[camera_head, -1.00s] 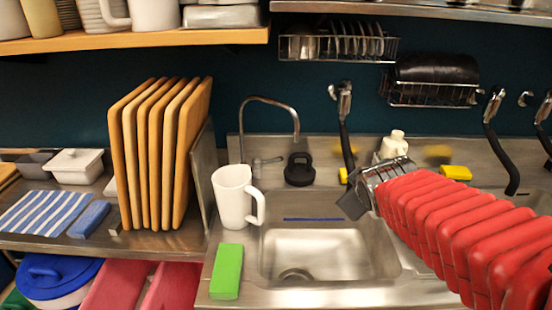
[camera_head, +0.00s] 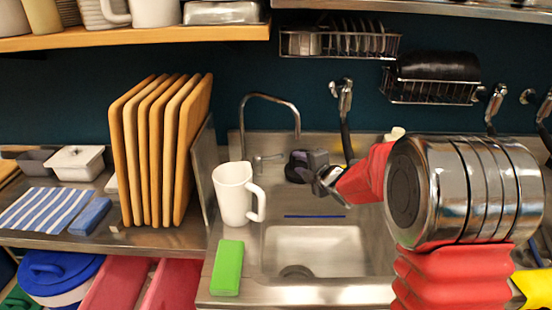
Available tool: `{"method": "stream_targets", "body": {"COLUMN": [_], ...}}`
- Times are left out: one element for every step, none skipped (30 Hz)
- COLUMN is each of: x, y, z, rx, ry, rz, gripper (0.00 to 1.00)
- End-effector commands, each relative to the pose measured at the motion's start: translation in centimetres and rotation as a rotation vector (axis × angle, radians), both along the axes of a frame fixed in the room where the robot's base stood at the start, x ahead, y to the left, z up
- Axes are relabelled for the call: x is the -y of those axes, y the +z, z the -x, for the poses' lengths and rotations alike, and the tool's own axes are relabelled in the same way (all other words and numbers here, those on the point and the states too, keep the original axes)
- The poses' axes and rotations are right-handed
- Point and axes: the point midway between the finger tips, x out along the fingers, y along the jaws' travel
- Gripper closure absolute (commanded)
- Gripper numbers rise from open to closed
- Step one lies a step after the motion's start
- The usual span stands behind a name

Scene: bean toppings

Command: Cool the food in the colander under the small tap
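A slim, curved steel tap (camera_head: 271,98) with a small side lever (camera_head: 266,158) rises behind the left of the steel sink (camera_head: 315,250). Its spout end hangs over the back of the sink. I can see no colander or food in this view, and the visible basin looks empty. My gripper (camera_head: 312,165) is small and dark at the end of my red arm, above the back rim of the sink. It overlaps a black object (camera_head: 295,168) there; I cannot tell whether they touch. Whether its fingers are open is unclear.
A white jug (camera_head: 234,192) stands on the left sink rim, with a green sponge (camera_head: 227,268) in front. Wooden boards (camera_head: 160,150) stand upright further left. Wire racks (camera_head: 340,45) hang above. My arm hides much of the right side.

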Motion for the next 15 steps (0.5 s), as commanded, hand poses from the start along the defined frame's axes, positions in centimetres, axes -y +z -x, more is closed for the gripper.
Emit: {"method": "stream_targets", "body": {"x": [-0.6, -0.9, -1.2, -1.4, -1.6, -1.7, -1.8, -1.8, -1.8, -1.8, -1.8, -1.8, -1.8, -1.8, -1.8], "y": [-0.9, -1.2, -1.4, -1.6, -1.8, -1.9, -1.9, -2.0, -1.9, -1.9, -1.9, -1.9, -1.9, -1.9, -1.9], "z": [-0.3, -0.5, -0.6, -0.7, -0.7, -0.8, -0.8, -0.8, -0.8, -0.8, -0.8, -0.8, -0.8, -0.8, -0.8], "rx": [0.012, 0.022, 0.033, 0.04, 0.044, 0.049, 0.052, 0.053, 0.054, 0.054, 0.054, 0.054, 0.053, 0.053, 0.053], "ry": [0.032, 0.049, 0.068, 0.08, 0.089, 0.097, 0.102, 0.104, 0.104, 0.104, 0.104, 0.103, 0.103, 0.103, 0.103], "rz": [0.014, 0.021, 0.028, 0.035, 0.038, 0.04, 0.042, 0.043, 0.043, 0.043, 0.043, 0.044, 0.043, 0.043, 0.043], "gripper": [0.66, 0.66, 0.66, 0.66, 0.66, 0.66, 0.66, 0.66, 0.66, 0.66, 0.66, 0.66, 0.66, 0.66, 0.66]}}
